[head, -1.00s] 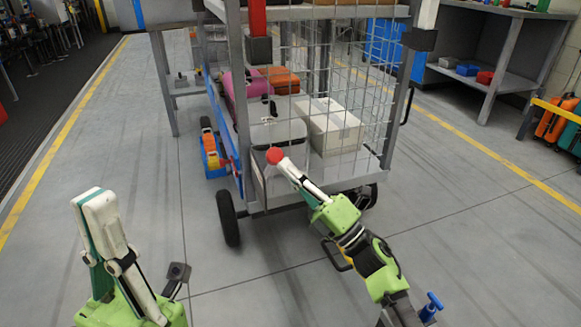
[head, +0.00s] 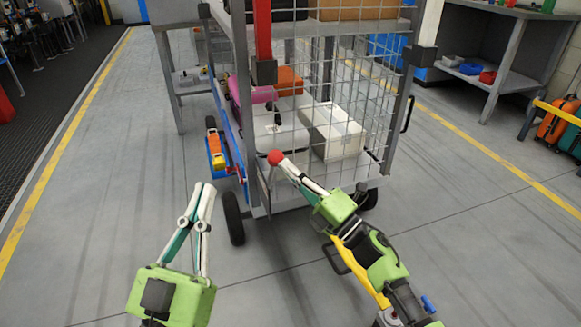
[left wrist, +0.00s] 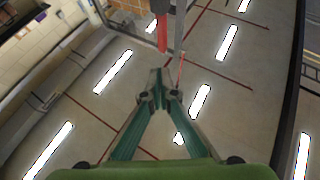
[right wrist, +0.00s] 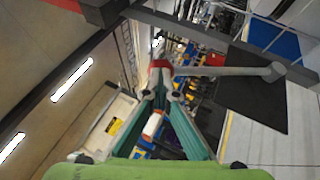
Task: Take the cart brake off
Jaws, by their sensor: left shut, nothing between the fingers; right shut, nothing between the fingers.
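The cart (head: 243,130) is a tall grey frame with wire mesh sides, standing in front of me. A red ball knob (head: 275,157) shows at its near lower side; I take it for the end of the brake lever. My right gripper (head: 281,164) is shut with its tips at the knob; contact is unclear. The right wrist view shows the red knob (right wrist: 160,64) just beyond the tips, with a grey bar (right wrist: 225,71) running right. My left gripper (head: 206,190) is shut and empty, left of the cart's near wheel (head: 233,218), pointing up.
A red upright bar (head: 263,30) with a dark lower end is on the cart's near side. Bags and a white box (head: 336,130) lie on its lower shelf. A grey workbench (head: 500,80) stands at the right.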

